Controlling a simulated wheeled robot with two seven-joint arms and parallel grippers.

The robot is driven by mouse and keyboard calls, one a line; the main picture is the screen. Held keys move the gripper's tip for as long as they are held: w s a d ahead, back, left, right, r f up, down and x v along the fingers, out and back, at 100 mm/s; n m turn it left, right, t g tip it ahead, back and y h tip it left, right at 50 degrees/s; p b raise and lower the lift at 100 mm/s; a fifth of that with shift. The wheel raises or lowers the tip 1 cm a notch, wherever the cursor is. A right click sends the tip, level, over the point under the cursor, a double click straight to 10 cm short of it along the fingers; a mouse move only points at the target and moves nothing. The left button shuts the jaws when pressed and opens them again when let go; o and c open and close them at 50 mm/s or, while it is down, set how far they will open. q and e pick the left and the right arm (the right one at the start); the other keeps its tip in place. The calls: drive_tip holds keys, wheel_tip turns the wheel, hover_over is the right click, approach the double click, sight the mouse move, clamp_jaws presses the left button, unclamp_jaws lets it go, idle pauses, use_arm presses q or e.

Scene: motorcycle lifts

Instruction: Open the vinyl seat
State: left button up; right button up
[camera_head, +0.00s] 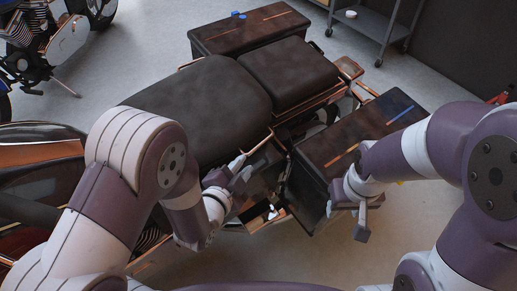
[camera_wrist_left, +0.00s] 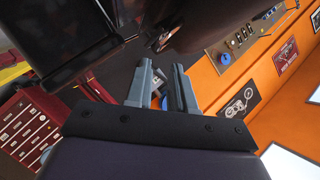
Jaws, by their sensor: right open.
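The dark vinyl seat of the motorcycle has a broad front part (camera_head: 205,95) and a smaller rear part (camera_head: 288,72); both lie flat in the head view. My left gripper (camera_head: 240,170) is beside the seat's near side, close to the copper-coloured trim below its edge. I cannot tell whether it touches. In the left wrist view my left gripper (camera_wrist_left: 161,68) shows two grey fingers with a gap between them and nothing clearly held. My right gripper (camera_head: 347,218) is open and empty, in front of the near saddlebag (camera_head: 355,135) and away from the seat.
A second saddlebag (camera_head: 250,30) sits on the far side. A grey cart (camera_head: 370,22) stands at the back right, and a blue motorcycle (camera_head: 40,50) at the upper left. A red tool cabinet (camera_wrist_left: 30,130) shows in the wrist view.

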sight(256, 148)
use_arm(q)
drive_tip(key=b+x, duration=0.1)
drive_tip(key=x, duration=0.9)
drive_tip(key=shift+w+d+f+b, duration=0.1)
drive_tip(key=shift+w+f+b, duration=0.05)
drive_tip(key=shift+b, duration=0.25)
clamp_jaws()
